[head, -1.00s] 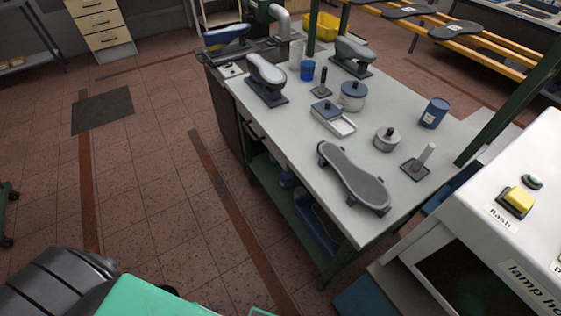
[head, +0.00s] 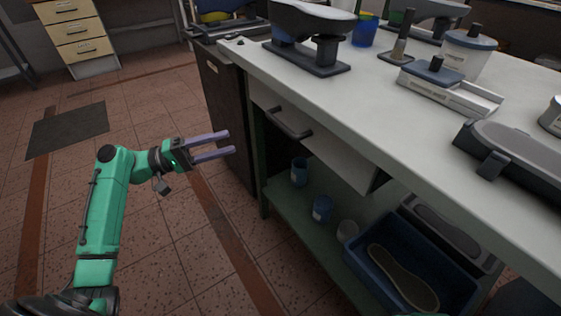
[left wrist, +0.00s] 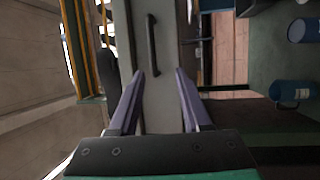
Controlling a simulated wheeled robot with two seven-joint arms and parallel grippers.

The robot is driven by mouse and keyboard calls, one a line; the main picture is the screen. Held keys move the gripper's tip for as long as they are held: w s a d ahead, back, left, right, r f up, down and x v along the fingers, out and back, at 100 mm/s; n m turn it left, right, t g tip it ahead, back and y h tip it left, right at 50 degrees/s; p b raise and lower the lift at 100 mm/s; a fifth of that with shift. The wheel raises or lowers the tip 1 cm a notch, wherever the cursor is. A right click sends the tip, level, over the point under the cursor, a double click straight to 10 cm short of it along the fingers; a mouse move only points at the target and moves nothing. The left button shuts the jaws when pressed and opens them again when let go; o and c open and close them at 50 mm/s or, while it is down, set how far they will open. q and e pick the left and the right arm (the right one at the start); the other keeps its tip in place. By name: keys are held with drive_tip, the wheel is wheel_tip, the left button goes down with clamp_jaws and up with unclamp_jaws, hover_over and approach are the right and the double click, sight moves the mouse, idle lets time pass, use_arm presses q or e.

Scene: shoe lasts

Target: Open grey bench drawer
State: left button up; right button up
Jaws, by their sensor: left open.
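The grey bench drawer (head: 268,98) sits under the worktop on the bench's left front, with a dark bar handle (head: 290,125). I cannot tell for sure whether it is fully shut. My left gripper (head: 231,142) is open and empty, its two purple fingers pointing right toward the handle, with a gap between them. In the left wrist view, the handle (left wrist: 152,45) lies beyond the open fingertips (left wrist: 160,72), slightly left of their middle, against the pale front. My right gripper is not in view.
Below the drawer, a green shelf (head: 283,207) holds blue cups and a blue crate (head: 358,262). A dark cabinet side (head: 226,120) stands left of the drawer. Shoe lasts and pots stand on the worktop (head: 375,110). The floor around my left arm is clear.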

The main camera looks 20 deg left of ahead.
sight(281, 123)
use_arm(q)
drive_tip(key=shift+m+g+h, duration=0.3)
drive_tip(key=x, duration=0.4)
drive_tip(key=p+x, duration=0.1)
drive_tip(key=x, duration=0.4)
drive_tip(key=r+x, duration=0.1)
drive_tip(key=x, duration=0.4)
drive_tip(key=shift+s+d+r, duration=0.15)
drive_tip(key=shift+d, duration=0.2)
clamp_jaws()
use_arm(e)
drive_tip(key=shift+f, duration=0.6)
